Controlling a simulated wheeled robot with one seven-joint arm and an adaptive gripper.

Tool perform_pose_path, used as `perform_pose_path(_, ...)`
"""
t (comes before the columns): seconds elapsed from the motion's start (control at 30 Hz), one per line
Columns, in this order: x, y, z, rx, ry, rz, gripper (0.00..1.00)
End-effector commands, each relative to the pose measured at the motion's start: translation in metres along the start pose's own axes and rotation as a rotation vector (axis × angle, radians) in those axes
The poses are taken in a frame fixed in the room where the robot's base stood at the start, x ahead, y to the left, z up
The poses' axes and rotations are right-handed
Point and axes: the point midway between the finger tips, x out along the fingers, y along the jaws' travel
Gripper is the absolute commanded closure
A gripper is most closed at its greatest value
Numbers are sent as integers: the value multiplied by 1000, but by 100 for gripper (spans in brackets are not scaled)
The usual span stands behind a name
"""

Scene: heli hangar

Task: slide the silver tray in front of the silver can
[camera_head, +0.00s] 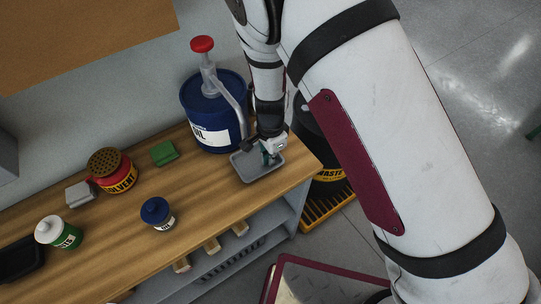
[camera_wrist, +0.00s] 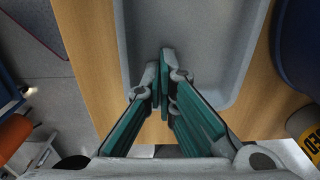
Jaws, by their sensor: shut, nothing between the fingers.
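The silver tray (camera_head: 250,174), shallow and grey with a raised rim, lies on the wooden workbench near its right end, in front of the blue oil drum. In the wrist view the tray (camera_wrist: 215,35) fills the upper middle. My gripper (camera_head: 268,160) points down over the tray. Its teal-padded fingers (camera_wrist: 165,62) are shut with nothing between them, tips within the tray's outline; whether they touch it I cannot tell. No can is plainly all silver; a small can (camera_head: 158,216) with a blue lid and pale body stands left of the tray, near the front edge.
The blue oil drum (camera_head: 205,110) with a red-topped pump stands behind the tray. A red solvent can (camera_head: 113,173), green block (camera_head: 164,153), grey block (camera_head: 79,194) and white-lidded green can (camera_head: 55,232) stand further left. Bare wood (camera_head: 200,192) lies between blue-lidded can and tray.

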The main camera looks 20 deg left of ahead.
Motion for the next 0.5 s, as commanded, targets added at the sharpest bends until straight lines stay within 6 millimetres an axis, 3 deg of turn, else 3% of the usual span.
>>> perform_pose_path(0.17, 0, -1, -14, 4, 1, -1, 100)
perform_pose_path(0.4, 1, -1, -73, 6, 1, -1, 100)
perform_pose_path(0.5, 1, -1, -89, 4, 0, -1, 100)
